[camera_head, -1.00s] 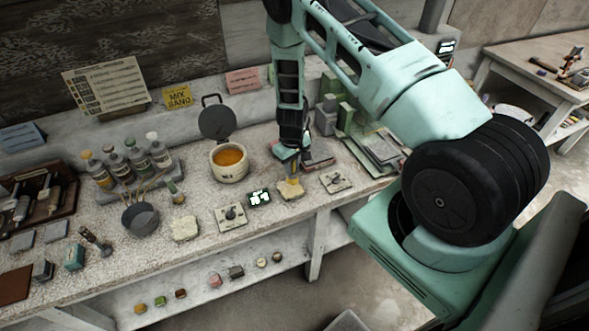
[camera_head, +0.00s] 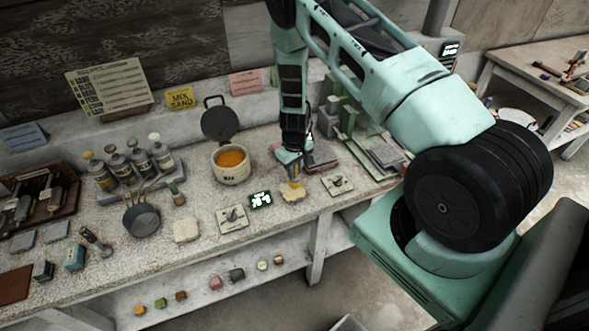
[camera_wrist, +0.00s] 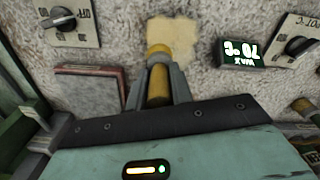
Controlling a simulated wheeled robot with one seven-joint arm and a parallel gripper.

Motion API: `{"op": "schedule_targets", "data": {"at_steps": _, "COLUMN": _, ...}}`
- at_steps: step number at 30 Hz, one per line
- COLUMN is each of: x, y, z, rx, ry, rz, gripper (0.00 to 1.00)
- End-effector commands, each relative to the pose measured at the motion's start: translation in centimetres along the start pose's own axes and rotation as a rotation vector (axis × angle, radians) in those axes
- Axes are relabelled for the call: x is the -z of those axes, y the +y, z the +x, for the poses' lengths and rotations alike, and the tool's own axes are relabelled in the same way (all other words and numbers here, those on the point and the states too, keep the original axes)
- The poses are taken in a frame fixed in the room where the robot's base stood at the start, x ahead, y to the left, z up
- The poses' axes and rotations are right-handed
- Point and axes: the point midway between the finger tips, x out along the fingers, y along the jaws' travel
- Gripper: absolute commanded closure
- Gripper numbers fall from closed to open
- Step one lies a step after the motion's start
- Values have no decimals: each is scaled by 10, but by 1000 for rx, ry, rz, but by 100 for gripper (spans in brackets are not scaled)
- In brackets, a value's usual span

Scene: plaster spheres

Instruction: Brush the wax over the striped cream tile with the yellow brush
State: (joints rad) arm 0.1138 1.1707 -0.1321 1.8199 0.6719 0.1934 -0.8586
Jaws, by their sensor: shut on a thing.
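My gripper (camera_head: 291,160) is shut on the yellow brush (camera_wrist: 158,92), whose handle stands between the fingers in the wrist view. A second, paler cream tile (camera_head: 186,230) lies further left. The white pot (camera_head: 231,174) holds orange wax (camera_head: 231,158).
Dial plates (camera_head: 232,219) and (camera_head: 337,185) flank the work spot, with a small lit display (camera_head: 260,199) reading 70 °C in the wrist view (camera_wrist: 258,53). A dark pan (camera_head: 141,219) and bottles (camera_head: 130,165) stand left. Stacked slabs (camera_head: 372,148) stand right.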

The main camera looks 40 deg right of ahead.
Motion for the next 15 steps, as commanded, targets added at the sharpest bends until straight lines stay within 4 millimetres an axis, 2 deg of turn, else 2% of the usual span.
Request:
{"op": "schedule_targets", "data": {"at_steps": 7, "x": -1, "y": 0, "z": 2, "rx": 0, "ry": 0, "rz": 0, "gripper": 100}}
{"op": "schedule_targets", "data": {"at_steps": 15, "x": -10, "y": -2, "z": 1, "rx": 0, "ry": 1, "rz": 1, "gripper": 100}}
